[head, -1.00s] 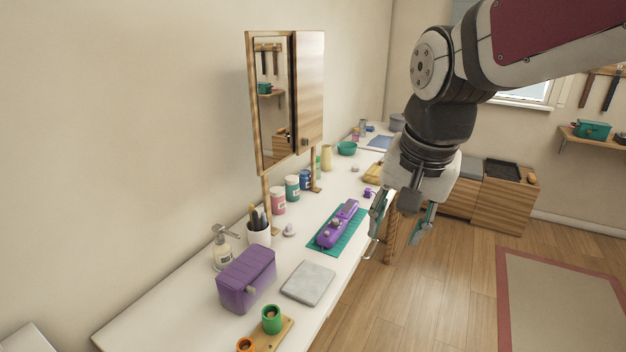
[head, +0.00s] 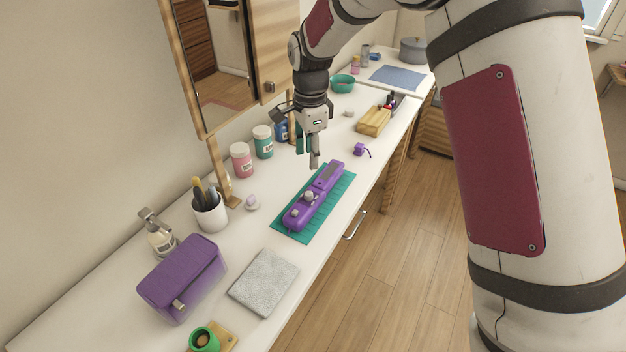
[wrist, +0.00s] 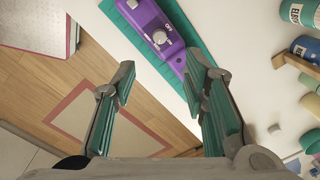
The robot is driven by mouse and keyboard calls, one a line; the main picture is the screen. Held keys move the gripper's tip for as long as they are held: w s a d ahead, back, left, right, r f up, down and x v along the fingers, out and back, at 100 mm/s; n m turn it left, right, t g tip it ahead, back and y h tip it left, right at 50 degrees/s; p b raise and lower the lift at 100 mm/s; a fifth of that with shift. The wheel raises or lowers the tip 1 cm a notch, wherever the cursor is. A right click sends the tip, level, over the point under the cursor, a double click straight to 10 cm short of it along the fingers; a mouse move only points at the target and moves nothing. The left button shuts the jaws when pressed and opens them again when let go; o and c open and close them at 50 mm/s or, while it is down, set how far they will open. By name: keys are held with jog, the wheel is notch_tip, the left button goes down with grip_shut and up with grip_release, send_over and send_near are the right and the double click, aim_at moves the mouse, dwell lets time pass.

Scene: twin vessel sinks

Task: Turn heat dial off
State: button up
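A long purple device (head: 328,183) lies on a teal ribbed mat (head: 284,232) on the white counter. Two light grey knobs stand up from it, a larger one (head: 309,195) near its middle and a smaller one (head: 294,212) near its front end. In the wrist view the purple device (wrist: 148,17) shows at the top with a round grey dial (wrist: 159,37) and "OFF" lettering beside it. My gripper (head: 307,150) hangs above the counter by the device's far end. In the wrist view my gripper (wrist: 161,80) is open, its teal-padded fingers wide apart with nothing between them.
A purple case (head: 182,278), a grey folded cloth (head: 265,282) and a cup of brushes (head: 210,212) lie nearer on the counter. Pink and teal jars (head: 241,160) and the mirror cabinet (head: 220,60) stand along the wall. A small purple item (head: 362,150) lies right of my gripper.

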aim_at(309, 194)
jog(key=f, duration=1.3)
jog(key=shift+w+a+f+p, duration=0.1)
jog(key=shift+w+f+p, duration=0.2)
jog(key=shift+w+p, duration=0.05)
jog(key=shift+c, duration=0.6)
grip_shut()
